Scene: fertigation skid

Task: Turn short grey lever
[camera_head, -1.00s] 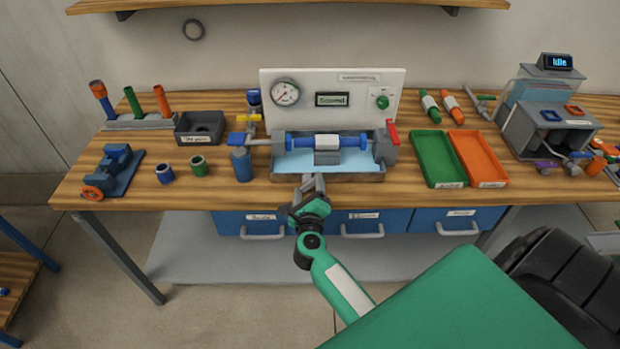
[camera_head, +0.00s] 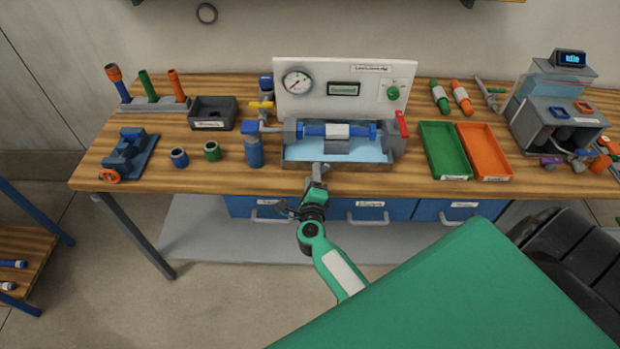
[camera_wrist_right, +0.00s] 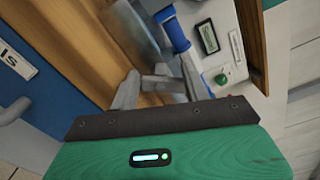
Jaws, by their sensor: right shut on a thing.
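The short grey lever (camera_wrist_right: 160,84) shows in the right wrist view as a grey bar between the fingers of my right gripper (camera_wrist_right: 158,76); much of it is hidden. In the head view my right gripper (camera_head: 318,174) is at the front edge of the water tray (camera_head: 345,166), below the middle of the test rig, and is shut on the lever. How far the lever is turned cannot be made out. My left gripper is not in view.
A blue tube assembly (camera_head: 310,130) lies across the tray, before a white panel (camera_head: 345,75) with a gauge. A red lever (camera_head: 402,124) stands at its right. Green (camera_head: 445,150) and orange (camera_head: 485,152) trays lie further right. Blue drawers (camera_head: 385,216) sit below the bench edge.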

